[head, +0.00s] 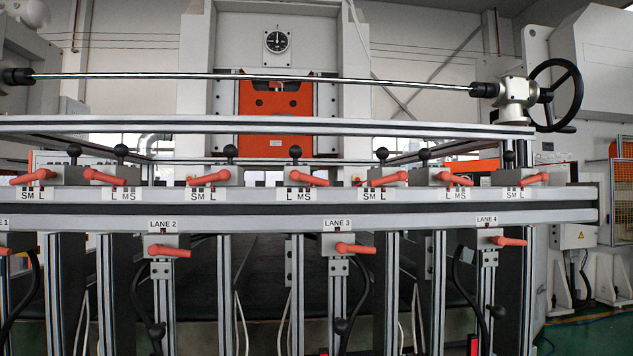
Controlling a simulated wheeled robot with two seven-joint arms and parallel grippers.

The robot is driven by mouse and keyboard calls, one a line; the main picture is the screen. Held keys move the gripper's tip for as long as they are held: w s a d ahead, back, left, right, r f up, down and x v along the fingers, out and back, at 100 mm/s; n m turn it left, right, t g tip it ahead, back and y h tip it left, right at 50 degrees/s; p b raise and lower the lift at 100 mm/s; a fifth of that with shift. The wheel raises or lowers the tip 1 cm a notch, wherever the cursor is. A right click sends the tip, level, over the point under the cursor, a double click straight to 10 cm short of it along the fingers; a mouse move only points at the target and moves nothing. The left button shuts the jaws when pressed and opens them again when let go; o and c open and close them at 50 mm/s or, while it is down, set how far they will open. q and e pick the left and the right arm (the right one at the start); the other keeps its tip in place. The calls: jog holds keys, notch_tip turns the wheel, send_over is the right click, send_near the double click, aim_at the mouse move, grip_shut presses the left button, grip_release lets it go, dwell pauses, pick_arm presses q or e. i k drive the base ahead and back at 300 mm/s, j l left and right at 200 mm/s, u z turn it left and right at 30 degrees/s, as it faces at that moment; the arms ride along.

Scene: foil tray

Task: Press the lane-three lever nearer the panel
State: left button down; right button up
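The LANE 3 label (337,224) is on the lower rail, right of centre. Below it an orange lever (356,248) points right from a grey block (336,243). On the upper rail, an orange lever (306,178) stands above and left of the label, over an "L MS" plate (300,196). Another orange lever (382,179) is above and right of it, over an "SM L" plate (372,196). I cannot tell which upper levers belong to lane three. Neither gripper is in view.
Similar orange levers line both rails, including under LANE 2 (169,250) and LANE 4 (509,241). A steel rod (250,77) with a black handwheel (555,95) crosses above. An orange panel (274,115) stands behind. Black hoses hang below the lower levers.

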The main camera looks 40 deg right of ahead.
aim_at(402, 175)
jog(key=l+z, duration=0.1)
jog(key=z, duration=1.45)
